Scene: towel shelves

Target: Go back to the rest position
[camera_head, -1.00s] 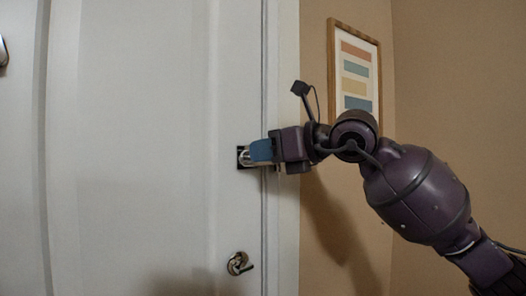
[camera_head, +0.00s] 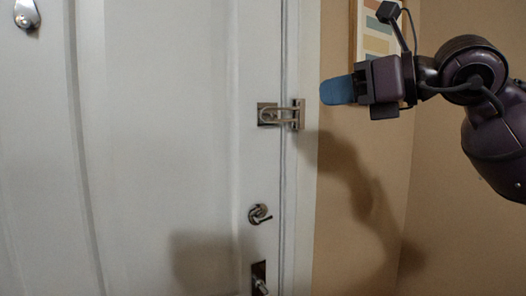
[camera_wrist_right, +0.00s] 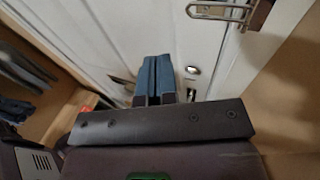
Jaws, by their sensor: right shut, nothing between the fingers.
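My right gripper (camera_head: 326,92) has blue fingers pressed together and holds nothing. It stands clear of the door, to the right of the metal swing-bar latch (camera_head: 279,115) and a little above it. In the right wrist view the shut blue fingers (camera_wrist_right: 155,60) point toward the white door (camera_wrist_right: 105,35), and the latch (camera_wrist_right: 222,11) shows at the top right. The latch's loop lies across the gap between door and frame. My left gripper is not in view.
The white door (camera_head: 160,130) fills the left and middle. A thumb-turn lock (camera_head: 260,214) and a handle (camera_head: 260,280) sit below the latch. A framed picture (camera_head: 377,40) hangs on the tan wall (camera_head: 345,230) behind my right arm. Shelves with folded cloths (camera_wrist_right: 22,75) show at the left of the wrist view.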

